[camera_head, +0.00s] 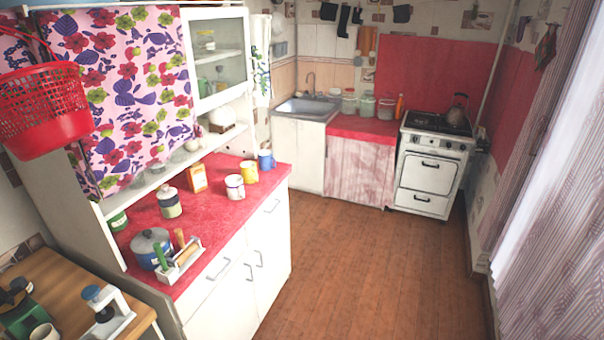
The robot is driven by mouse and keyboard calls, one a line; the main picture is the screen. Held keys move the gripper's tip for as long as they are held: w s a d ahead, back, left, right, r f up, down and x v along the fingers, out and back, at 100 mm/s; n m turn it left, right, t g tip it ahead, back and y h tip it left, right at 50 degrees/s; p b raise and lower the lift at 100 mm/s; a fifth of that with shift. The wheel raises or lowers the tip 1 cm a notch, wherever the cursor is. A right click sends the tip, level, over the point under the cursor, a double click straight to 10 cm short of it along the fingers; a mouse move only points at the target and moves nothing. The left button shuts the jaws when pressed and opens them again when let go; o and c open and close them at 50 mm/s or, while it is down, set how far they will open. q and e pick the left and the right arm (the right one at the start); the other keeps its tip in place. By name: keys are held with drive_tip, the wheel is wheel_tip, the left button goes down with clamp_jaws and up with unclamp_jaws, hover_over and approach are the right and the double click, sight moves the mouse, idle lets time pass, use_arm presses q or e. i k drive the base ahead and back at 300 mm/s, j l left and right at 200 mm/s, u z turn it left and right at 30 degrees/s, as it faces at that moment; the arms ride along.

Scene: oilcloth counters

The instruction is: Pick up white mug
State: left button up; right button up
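The white mug (235,188) stands upright on the red oilcloth counter (215,215) at the left, near its front edge. It has a dark rim. A yellow mug (249,173) stands just behind it, and a blue mug (266,161) stands farther back. An orange-yellow box (196,178) is to its left. Neither of my grippers shows in the head view, and nothing touches the white mug from above.
A lidded pot (151,247), a utensil holder (181,265) and a striped jar (169,203) occupy the counter's near part. Shelves and a glass-door cabinet (219,60) rise behind the counter. The wooden floor (355,270) is clear.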

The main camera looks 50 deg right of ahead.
sight(237, 189)
drive_tip(key=z, duration=1.3)
